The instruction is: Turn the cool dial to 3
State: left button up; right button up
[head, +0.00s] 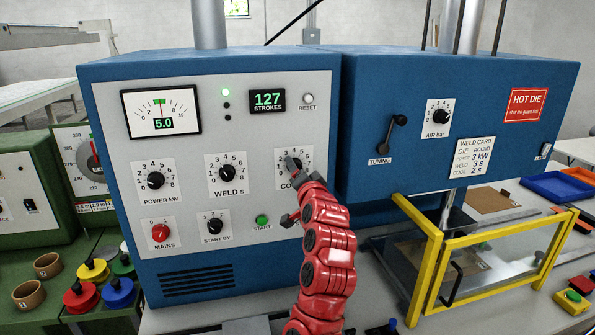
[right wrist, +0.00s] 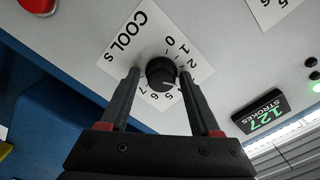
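The cool dial (right wrist: 161,73) is a round black knob on a white scale plate in the right wrist view. Its white pointer line aims toward the lower right, around 4 to 5; a finger hides part of the scale. In the head view the cool dial (head: 296,166) is partly covered by my gripper. My right gripper (right wrist: 159,80) is open, with one finger on each side of the knob and small gaps showing. In the head view my red right arm reaches up to the panel, with the gripper (head: 290,189) at the dial. My left gripper is not in view.
The weld dial (head: 227,173) is left of the cool dial, the green start button (head: 262,221) below it. The weld card (head: 473,157) reads cool 2 s. A yellow-framed guard (head: 430,270) stands to the right. The stroke display (head: 267,101) reads 127.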

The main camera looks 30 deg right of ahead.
jog(key=shift+o, duration=0.4)
jog(key=b+v, duration=1.7)
jog(key=b, duration=0.1)
jog(key=shift+s, duration=0.2)
